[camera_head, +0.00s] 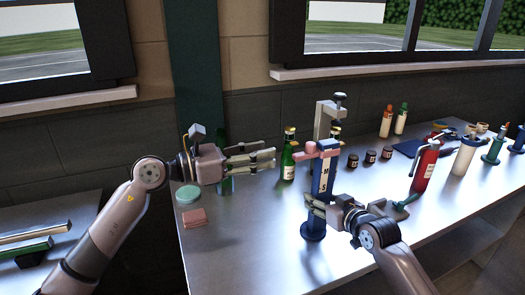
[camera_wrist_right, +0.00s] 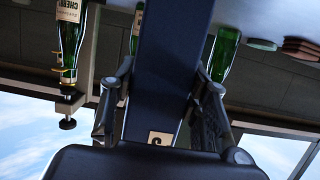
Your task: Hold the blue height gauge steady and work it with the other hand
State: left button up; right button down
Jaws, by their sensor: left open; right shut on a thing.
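The blue height gauge (camera_head: 322,180) stands upright on the metal bench, with a round blue base, a pale metal upper post and a pink sliding arm (camera_head: 314,150) pointing left. Letters mark its column. My right gripper (camera_head: 315,205) is shut on the lower blue column. In the right wrist view the dark blue column (camera_wrist_right: 168,75) runs between the two fingers. My left gripper (camera_head: 268,158) is open and empty, left of the pink arm and apart from it, fingers pointing right.
Green bottles stand behind the gauge, one clear at its left (camera_head: 287,160). Small dark jars (camera_head: 371,157) are to the right, with a red bottle-shaped thing (camera_head: 425,165) beyond. A green disc (camera_head: 187,194) and pink blocks (camera_head: 194,218) lie at left. The front bench is clear.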

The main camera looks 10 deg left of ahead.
jog(key=c, duration=0.8)
grip_release()
